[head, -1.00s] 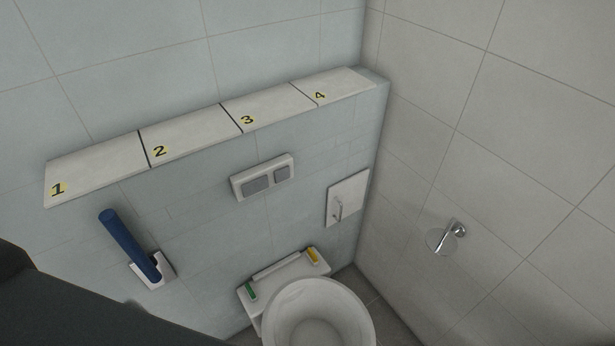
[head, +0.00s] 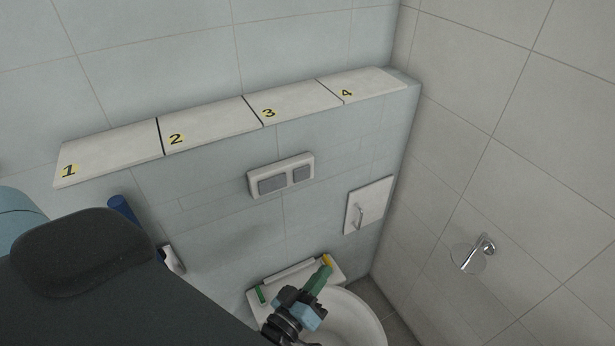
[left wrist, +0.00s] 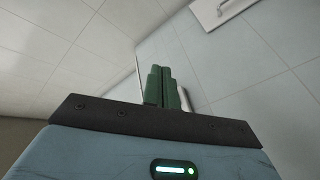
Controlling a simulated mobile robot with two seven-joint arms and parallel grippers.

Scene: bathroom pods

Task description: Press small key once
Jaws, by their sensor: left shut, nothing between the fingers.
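The flush plate (head: 281,176) is a pale panel on the wall above the toilet. Its small key (head: 302,174) is the grey square on the right, and the large grey key (head: 272,184) is on its left. My left gripper (head: 325,266) has green fingers and is shut and empty. In the head view it appears over the toilet, below and right of the flush plate, apart from it. In the left wrist view its green fingers (left wrist: 162,86) are together, pointing up. The keys cannot be made out in that view. My right gripper is not in view.
A ledge (head: 205,128) with sections numbered 1 to 4 runs above the plate. A wall hatch with a handle (head: 369,205) is right of it. A toilet (head: 362,318) stands below. A chrome holder (head: 474,252) is on the right wall. My dark arm covers much of the lower left.

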